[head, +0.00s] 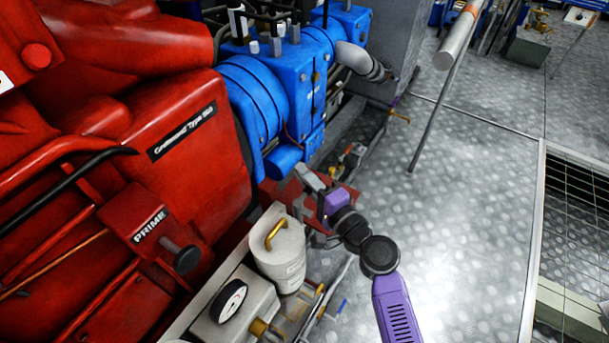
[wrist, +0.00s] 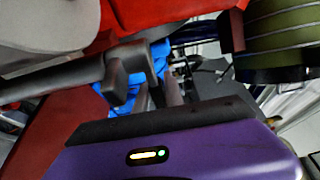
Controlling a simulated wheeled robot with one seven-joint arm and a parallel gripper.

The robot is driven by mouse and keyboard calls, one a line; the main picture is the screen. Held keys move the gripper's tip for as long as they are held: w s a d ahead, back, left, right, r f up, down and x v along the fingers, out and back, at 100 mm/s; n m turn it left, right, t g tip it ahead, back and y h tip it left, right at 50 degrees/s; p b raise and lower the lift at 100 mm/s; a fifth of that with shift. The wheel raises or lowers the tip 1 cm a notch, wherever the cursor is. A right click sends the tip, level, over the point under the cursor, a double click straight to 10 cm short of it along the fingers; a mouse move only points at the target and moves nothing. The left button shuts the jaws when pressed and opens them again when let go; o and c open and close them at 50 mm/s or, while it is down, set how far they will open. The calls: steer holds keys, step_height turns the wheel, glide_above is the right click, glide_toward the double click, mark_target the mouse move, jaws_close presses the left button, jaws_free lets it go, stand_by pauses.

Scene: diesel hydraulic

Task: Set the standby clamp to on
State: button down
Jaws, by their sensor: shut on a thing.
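My purple arm reaches in from the lower right in the head view. My gripper (head: 308,180) is beside the red engine, below the blue pump block. In the wrist view my gripper (wrist: 160,92) is shut on a dark grey handle (wrist: 85,78), a bar with a blocky end that enters from the left. I take this handle to be the standby clamp, but no label on it can be read. A red bracket (head: 345,197) lies around my gripper. The grip itself is small and partly hidden, and the clamp's setting cannot be read.
The red engine (head: 190,150) and blue pump block (head: 265,95) close off the left. Brass-handled valves and pipes are near the floor. Metal floor (head: 460,190) is open to the right.

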steer(key=shift+d, duration=0.1)
stand_by(0.9)
steer(key=d+m+t+h+p, duration=0.1)
steer(key=h+p, duration=0.1)
steer(key=s+m+t+h+p, duration=0.1)
steer(key=m+h+p, duration=0.1)
steer(key=d+m+h+p, duration=0.1)
steer(key=m+h+p, duration=0.1)
steer(key=h, duration=0.1)
steer(key=shift+s+d+r+t+p, duration=0.2)
steer(key=shift+d+r+t+p, duration=0.1)
steer(key=shift+t, duration=0.1)
steer(key=m+h+p, duration=0.1)
steer(key=d+h+p, duration=0.1)
steer(key=s+m+h+p, duration=0.1)
steer(key=h, duration=0.1)
steer(key=shift+d+f+m, duration=0.15)
steer(key=shift+f+m, duration=0.15)
steer(key=shift+f, duration=0.05)
steer(key=shift+s, duration=0.1)
steer(key=c, duration=1.4)
jaws_free()
steer(key=shift+c, duration=0.2)
